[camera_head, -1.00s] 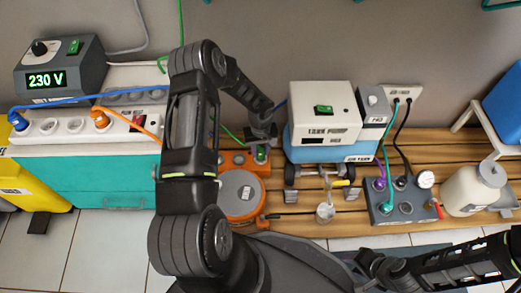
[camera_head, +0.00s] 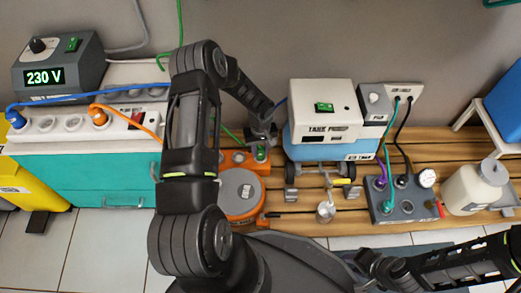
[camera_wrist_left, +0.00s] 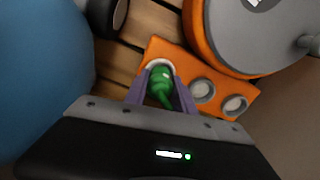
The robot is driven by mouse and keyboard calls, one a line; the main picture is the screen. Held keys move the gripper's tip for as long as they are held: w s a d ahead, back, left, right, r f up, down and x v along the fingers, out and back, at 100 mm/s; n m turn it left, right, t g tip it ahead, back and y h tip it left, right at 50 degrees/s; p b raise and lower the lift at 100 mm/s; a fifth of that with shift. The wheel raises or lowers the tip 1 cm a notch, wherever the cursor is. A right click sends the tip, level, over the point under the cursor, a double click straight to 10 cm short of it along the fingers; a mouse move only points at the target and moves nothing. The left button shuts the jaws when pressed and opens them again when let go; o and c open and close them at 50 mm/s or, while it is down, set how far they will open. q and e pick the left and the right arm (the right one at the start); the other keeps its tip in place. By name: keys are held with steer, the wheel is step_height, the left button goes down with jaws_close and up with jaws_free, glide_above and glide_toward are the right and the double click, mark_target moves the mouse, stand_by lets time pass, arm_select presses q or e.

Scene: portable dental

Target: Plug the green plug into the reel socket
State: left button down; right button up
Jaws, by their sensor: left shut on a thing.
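The orange reel (camera_head: 240,195) with a grey drum stands on the wooden bench, and its socket block (camera_head: 238,161) is at the back. The left wrist view shows the socket block (camera_wrist_left: 218,86) with a row of round sockets. My left gripper (camera_head: 261,145) is above the block's right end. It is shut on the green plug (camera_wrist_left: 160,86), which is at the end socket. The plug also shows small in the head view (camera_head: 261,153). Whether it is fully seated cannot be told. My right gripper is not clearly visible; only part of the right arm shows at the lower right.
A white and blue tank unit (camera_head: 322,115) stands close right of my left gripper. A grey box with cables and a gauge (camera_head: 403,205) and a white canister (camera_head: 473,187) stand further right. A power strip (camera_head: 60,125) lies on the teal cabinet (camera_head: 100,178) at left.

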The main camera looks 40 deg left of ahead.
mark_target(260, 148)
arm_select(q)
steer(key=shift+f, duration=0.4)
steer(key=c, duration=1)
jaws_free()
steer(key=shift+o, duration=0.2)
steer(key=shift+r, duration=0.2)
step_height(260, 148, up, 8)
steer(key=p, duration=0.3)
steer(key=shift+f, duration=0.2)
